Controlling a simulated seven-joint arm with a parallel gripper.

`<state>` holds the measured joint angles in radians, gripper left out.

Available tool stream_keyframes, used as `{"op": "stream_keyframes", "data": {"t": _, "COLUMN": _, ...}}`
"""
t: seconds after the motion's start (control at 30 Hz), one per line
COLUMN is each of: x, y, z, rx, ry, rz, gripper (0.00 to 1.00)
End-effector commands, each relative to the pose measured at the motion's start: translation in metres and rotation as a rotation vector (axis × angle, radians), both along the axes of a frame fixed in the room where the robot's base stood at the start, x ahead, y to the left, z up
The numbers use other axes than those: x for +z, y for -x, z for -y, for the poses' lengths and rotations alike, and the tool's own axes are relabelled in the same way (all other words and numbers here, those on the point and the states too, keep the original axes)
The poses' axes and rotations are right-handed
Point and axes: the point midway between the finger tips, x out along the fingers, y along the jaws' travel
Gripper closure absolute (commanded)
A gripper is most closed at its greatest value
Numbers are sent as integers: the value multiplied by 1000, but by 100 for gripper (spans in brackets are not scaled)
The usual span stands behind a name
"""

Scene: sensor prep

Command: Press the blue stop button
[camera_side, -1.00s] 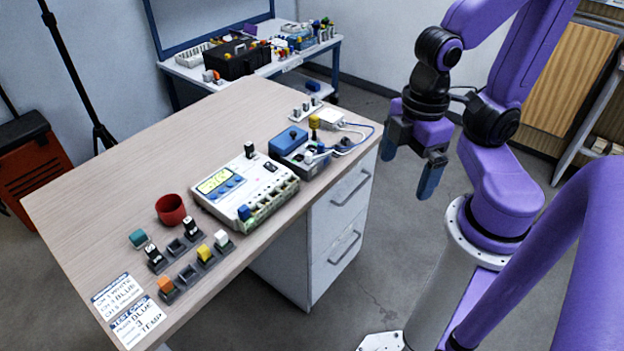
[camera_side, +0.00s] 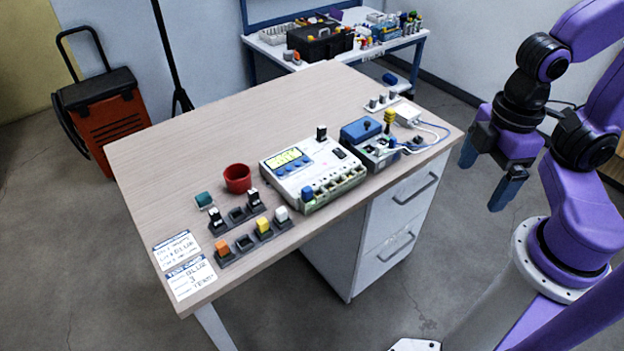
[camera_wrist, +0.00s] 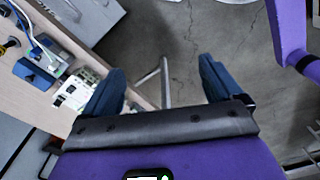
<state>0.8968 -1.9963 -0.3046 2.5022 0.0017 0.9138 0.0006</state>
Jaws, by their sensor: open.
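A white device (camera_side: 318,178) with a yellow-green display stands on the desk, and several small blue buttons (camera_side: 293,171) sit below its display. A blue cap (camera_side: 308,194) is at its front left corner. Behind it is a blue box (camera_side: 361,130) with a small dark spot on its lid; it also shows in the wrist view (camera_wrist: 36,72). I cannot tell which blue part is the stop button. My gripper (camera_side: 484,178) is open and empty, beyond the desk's right edge and apart from everything. In the wrist view its blue fingers (camera_wrist: 160,78) are spread over floor.
Wires (camera_side: 432,130) run at the right end. The back of the desk (camera_side: 230,125) is clear.

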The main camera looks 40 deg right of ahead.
Motion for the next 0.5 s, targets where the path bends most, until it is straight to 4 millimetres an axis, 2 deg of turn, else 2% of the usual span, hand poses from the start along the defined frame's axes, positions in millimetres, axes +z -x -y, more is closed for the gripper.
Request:
{"op": "stream_keyframes", "data": {"t": 0.03, "x": 0, "y": 0, "z": 0, "rx": 0, "ry": 0, "rz": 0, "gripper": 26}}
{"op": "stream_keyframes", "data": {"t": 0.2, "x": 0, "y": 0, "z": 0, "rx": 0, "ry": 0, "rz": 0, "gripper": 81}}
{"op": "stream_keyframes", "data": {"t": 0.27, "x": 0, "y": 0, "z": 0, "rx": 0, "ry": 0, "rz": 0, "gripper": 100}}
{"op": "stream_keyframes", "data": {"t": 0.5, "x": 0, "y": 0, "z": 0, "rx": 0, "ry": 0, "rz": 0, "gripper": 100}}
